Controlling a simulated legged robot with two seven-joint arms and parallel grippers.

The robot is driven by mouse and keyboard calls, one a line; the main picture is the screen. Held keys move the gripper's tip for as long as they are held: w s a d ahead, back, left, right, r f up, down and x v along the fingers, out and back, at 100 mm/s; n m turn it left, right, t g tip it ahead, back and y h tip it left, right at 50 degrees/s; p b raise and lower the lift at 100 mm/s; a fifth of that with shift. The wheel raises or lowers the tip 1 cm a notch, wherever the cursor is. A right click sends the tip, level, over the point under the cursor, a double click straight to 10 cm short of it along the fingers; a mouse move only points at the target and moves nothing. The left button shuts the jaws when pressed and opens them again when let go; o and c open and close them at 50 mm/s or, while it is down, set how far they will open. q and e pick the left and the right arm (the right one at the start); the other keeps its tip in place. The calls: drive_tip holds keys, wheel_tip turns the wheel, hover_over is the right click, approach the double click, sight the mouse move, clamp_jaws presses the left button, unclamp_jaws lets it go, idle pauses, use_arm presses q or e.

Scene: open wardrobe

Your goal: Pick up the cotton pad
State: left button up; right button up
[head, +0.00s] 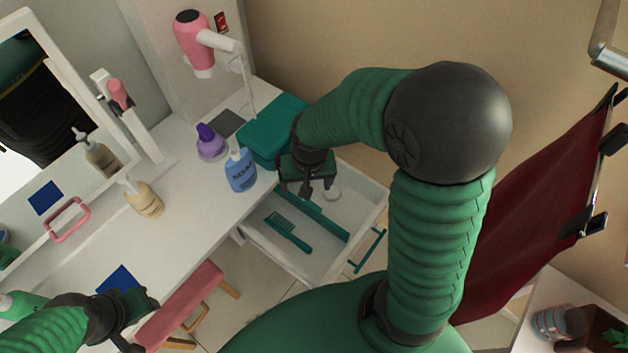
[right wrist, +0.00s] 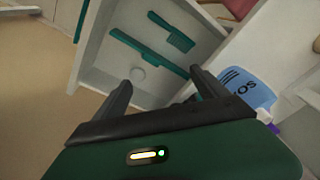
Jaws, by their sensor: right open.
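The cotton pad, a small white round disc (head: 332,194), lies in the open white drawer (head: 372,208) near its back corner. It also shows in the right wrist view (right wrist: 137,74), close to the tip of the left finger. My right gripper (head: 306,191) is open and empty above the drawer, beside the pad, and apart from it as far as I can see. In the right wrist view, its two fingers (right wrist: 160,80) stand wide apart. My left gripper (head: 140,322) is at the lower left, away from the drawer, and looks open and empty.
A teal brush (head: 288,232) and a long teal item (head: 322,217) lie in the drawer. A blue bottle (head: 240,171), a purple bottle (head: 210,143) and a teal box (head: 272,128) stand on the table close by. A pink-topped stool (head: 182,303) is below.

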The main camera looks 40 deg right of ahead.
drive_tip(key=w+d+f+m+g+b, duration=0.1)
drive_tip(key=w+d+f+m+b, duration=0.35)
drive_tip(key=d+f+m, duration=0.35)
drive_tip(key=m+b, duration=0.4)
hover_over(331, 192)
drive_tip(key=shift+g, duration=0.3)
wheel_tip(331, 192, down, 13)
drive_tip(key=shift+d+f, duration=0.1)
drive_tip(key=shift+f, duration=0.05)
wheel_tip(331, 192, down, 6)
drive_tip(key=shift+r+b, duration=0.1)
drive_tip(key=shift+b, duration=0.3)
drive_tip(key=shift+c, duration=0.3)
drive_tip(key=shift+c, duration=1.2)
drive_tip(key=shift+r, duration=0.1)
drive_tip(key=c, duration=1.1)
